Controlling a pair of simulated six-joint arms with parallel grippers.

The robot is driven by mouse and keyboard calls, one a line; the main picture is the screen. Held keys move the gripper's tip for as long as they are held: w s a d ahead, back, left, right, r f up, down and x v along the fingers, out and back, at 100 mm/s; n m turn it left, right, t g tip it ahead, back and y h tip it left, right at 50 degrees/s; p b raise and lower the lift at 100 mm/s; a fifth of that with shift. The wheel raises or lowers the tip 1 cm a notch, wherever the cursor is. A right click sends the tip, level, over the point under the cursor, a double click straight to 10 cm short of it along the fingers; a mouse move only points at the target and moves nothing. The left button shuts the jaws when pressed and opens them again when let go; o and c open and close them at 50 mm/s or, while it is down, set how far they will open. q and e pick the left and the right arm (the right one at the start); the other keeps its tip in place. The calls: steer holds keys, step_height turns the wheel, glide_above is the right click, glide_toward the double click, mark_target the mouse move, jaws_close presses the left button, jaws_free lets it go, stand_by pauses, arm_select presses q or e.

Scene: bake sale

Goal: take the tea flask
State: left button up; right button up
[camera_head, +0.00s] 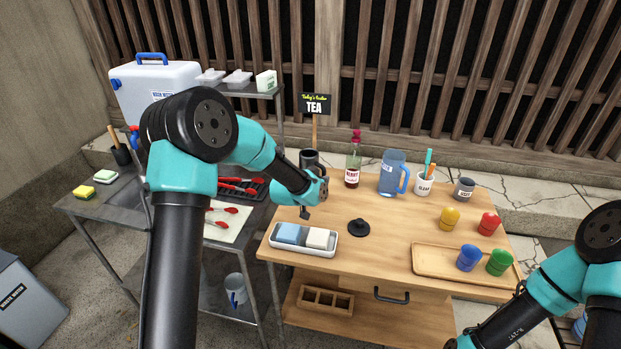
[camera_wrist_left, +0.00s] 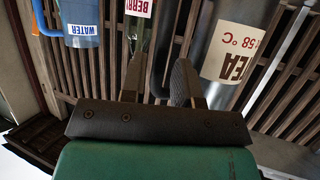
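The tea flask is a grey metal cylinder (camera_head: 309,158) standing at the back left of the wooden table, partly hidden behind my left wrist. In the left wrist view the flask (camera_wrist_left: 245,25) appears large and upside down at upper right, with a white TEA label reading 58 °C. My left gripper (camera_head: 305,212) is over the table in front of the flask. The flask lies to one side, partly behind the right-hand finger. My right arm enters at lower right; its gripper is out of frame.
A berry bottle (camera_head: 352,170), water jug (camera_head: 391,174) and cups stand along the back. A black lid-like piece (camera_head: 358,228) and a white tray (camera_head: 283,244) lie in front. Coloured jars and a wooden tray (camera_head: 426,262) are at right. The TEA sign (camera_head: 315,104) rises behind the flask.

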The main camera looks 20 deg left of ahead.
arm_select(q)
steer(key=shift+x, duration=1.55)
steer(key=shift+f, duration=0.1)
jaws_close()
